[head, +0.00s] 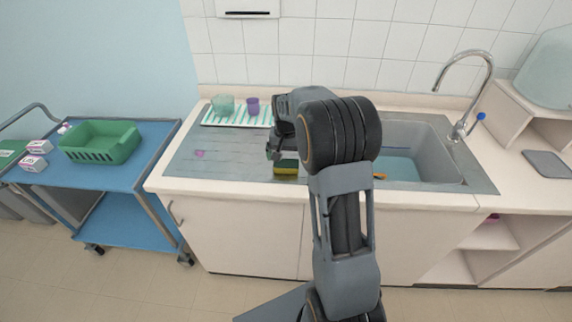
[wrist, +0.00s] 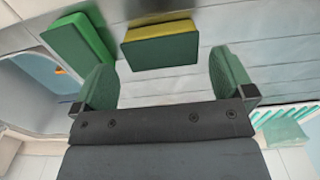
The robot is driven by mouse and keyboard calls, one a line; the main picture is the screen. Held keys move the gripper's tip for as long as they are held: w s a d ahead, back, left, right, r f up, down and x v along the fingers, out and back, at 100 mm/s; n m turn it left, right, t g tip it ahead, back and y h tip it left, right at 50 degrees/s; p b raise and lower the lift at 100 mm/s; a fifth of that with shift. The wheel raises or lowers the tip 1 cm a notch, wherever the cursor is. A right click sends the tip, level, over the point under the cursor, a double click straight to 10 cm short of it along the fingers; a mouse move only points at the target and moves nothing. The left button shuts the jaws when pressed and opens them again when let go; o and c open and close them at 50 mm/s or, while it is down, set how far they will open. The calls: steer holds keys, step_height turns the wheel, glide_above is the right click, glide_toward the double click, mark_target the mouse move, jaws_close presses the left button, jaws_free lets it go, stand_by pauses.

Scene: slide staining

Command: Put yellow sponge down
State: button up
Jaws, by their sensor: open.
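The yellow sponge (head: 286,167), yellow with a dark green layer, rests on the metal drainboard left of the sink. In the wrist view the sponge (wrist: 160,47) lies just beyond and between the two fingertips, with a gap on either side. My gripper (head: 273,150) is open above the drainboard, close to the sponge; its spread fingers also show in the wrist view (wrist: 164,68). A green block (wrist: 78,45) lies beside the sponge on the sink side; I cannot make it out in the head view.
The sink basin (head: 420,150) with blue at its bottom and a small orange item (head: 380,177) is to the right. A purple spot (head: 199,154) marks the otherwise clear left drainboard.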

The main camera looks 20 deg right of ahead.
mark_target(286, 165)
step_height(286, 165, up, 6)
steer(key=s+a+r+n+t, duration=0.1)
steer(key=s+a+r+n, duration=0.15)
steer(key=s, duration=0.25)
steer(key=s+a+r+n+t, duration=0.1)
steer(key=s+a+r, duration=0.1)
steer(key=s+a, duration=0.3)
steer(key=s+a+f+n+t, duration=0.1)
steer(key=s+a+f+n, duration=0.1)
steer(key=s, duration=0.9)
steer(key=shift+s+a+f+t, duration=0.2)
steer(key=shift+s+a+t, duration=0.1)
steer(key=shift+a+t, duration=0.15)
